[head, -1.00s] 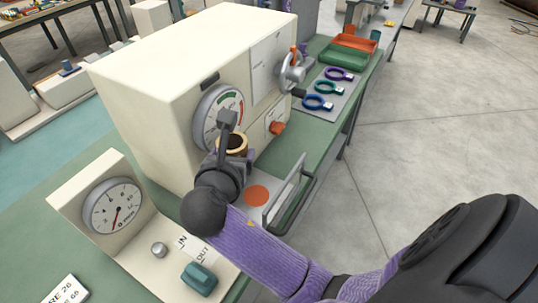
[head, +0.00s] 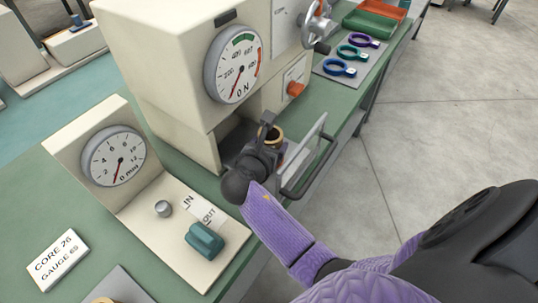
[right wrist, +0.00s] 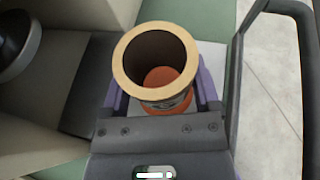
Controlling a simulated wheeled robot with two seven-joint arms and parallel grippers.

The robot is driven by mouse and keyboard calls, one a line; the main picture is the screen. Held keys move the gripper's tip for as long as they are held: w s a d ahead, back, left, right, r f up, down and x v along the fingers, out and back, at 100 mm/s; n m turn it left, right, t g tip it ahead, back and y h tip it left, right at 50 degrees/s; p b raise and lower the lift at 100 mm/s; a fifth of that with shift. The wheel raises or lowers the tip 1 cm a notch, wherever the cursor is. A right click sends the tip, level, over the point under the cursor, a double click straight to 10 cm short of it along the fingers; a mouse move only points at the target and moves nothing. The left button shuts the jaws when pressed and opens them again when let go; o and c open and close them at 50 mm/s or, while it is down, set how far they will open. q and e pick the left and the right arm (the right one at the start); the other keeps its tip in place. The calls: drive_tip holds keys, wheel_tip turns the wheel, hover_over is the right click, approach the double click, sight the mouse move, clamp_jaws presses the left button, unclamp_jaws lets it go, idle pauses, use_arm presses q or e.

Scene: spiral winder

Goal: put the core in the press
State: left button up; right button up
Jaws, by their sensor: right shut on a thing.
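The core (head: 275,137), a brown tube with a pale rim, is held upright in my right gripper (head: 266,140). In the right wrist view, the fingers stand on either side of the core (right wrist: 121,76). An orange disc (right wrist: 165,78) shows through its bore and just below its wall. I cannot tell whether the core touches the disc. The press (head: 150,65) is the large cream machine with a force dial (head: 232,65); its dark lower opening (head: 232,135) lies left of my gripper. My left gripper is not in view.
A clear guard with a dark handle (head: 308,165) stands close right of my gripper. A cream gauge stand (head: 70,145) with a teal knob (head: 204,239) is at front left. A label card (head: 58,255) lies on the green bench. Coloured rings (head: 340,68) lie beyond the press.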

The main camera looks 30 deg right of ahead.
wheel_tip(320, 180, down, 3)
drive_tip(key=shift+r+b, duration=0.2)
drive_tip(key=shift+b, duration=0.2)
drive_tip(key=shift+r, duration=0.15)
drive_tip(key=o, duration=1.1)
